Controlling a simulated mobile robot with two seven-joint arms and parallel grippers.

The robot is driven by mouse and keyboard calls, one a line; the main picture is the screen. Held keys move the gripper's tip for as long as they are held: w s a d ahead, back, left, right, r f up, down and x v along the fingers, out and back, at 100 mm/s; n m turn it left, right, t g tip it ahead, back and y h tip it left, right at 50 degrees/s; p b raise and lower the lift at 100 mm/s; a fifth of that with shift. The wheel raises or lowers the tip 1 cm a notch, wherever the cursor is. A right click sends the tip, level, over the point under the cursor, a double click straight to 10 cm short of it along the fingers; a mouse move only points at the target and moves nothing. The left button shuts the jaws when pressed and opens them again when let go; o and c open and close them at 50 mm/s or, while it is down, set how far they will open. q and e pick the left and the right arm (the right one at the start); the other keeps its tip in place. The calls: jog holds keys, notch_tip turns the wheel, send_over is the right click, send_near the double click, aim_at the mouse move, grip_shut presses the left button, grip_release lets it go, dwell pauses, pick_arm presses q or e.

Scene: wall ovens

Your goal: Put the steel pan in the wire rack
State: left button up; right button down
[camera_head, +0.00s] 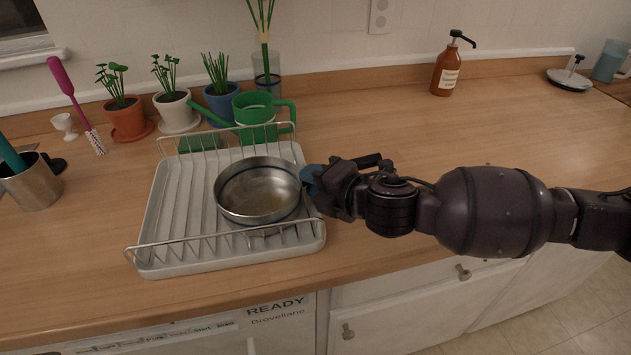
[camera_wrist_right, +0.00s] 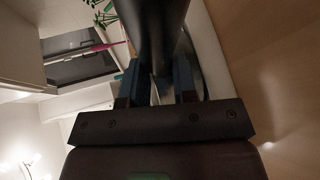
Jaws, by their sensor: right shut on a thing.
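The steel pan (camera_head: 258,192) is a round, shallow metal pan, seen from above with its open side up. It is over the right half of the wire rack (camera_head: 172,205), a white tray with wire rails at front and back. I cannot tell whether the pan rests on the rack or is held just above it. My right gripper (camera_head: 312,181) is at the pan's right side, shut on it. In the right wrist view the pan (camera_wrist_right: 163,30) is a dark shape between the blue fingers (camera_wrist_right: 158,85). My left gripper is not in view.
A green watering can (camera_head: 256,112) stands close behind the rack, with potted plants (camera_head: 174,104) to its left. A steel cup (camera_head: 32,184) stands at the far left. A brown soap bottle (camera_head: 446,72) is at the back right.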

jog(key=c, duration=1.2)
grip_release()
jog(key=shift+f, duration=0.1)
jog(key=shift+s+d, duration=0.1)
jog(key=shift+s, duration=0.05)
jog(key=shift+p+v, duration=1.1)
jog(key=shift+v, duration=4.8)
